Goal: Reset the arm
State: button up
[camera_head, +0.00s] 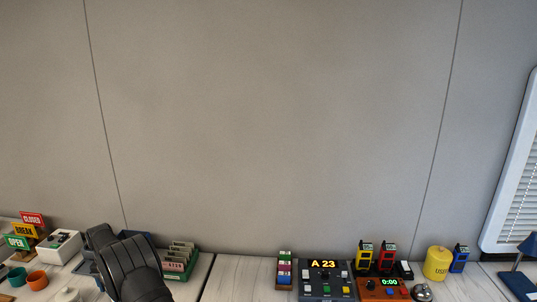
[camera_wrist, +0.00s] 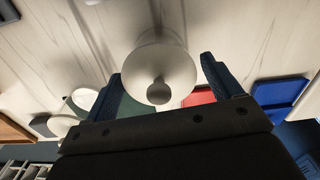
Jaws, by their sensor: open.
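My gripper (camera_wrist: 161,70) is open in the wrist view, with one dark blue finger at each side. A white round piece with a grey knob (camera_wrist: 158,92) shows between the fingers. I cannot tell its distance from them, and no finger is seen closed on it. In the head view my dark arm (camera_head: 135,268) is low at the left, over the counter; the fingers cannot be made out there. A white rounded pot (camera_head: 68,295) is at the bottom edge, left of the arm.
Left of the arm are sign blocks (camera_head: 25,229), a white box (camera_head: 58,247) and an orange cup (camera_head: 37,280). A green card tray (camera_head: 178,262) is close at its right.

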notch_tip(320, 180, down, 2)
jog(key=shift+f, duration=0.1)
notch_tip(320, 180, up, 5)
jog(key=shift+w+f, duration=0.1)
jog(key=shift+w+d+r, duration=0.15)
jog(key=shift+d+r, duration=0.1)
jog(key=shift+d, duration=0.45)
jog(key=shift+w+d+r, duration=0.15)
jog(key=shift+d+r, duration=0.15)
jog(key=shift+d, duration=0.2)
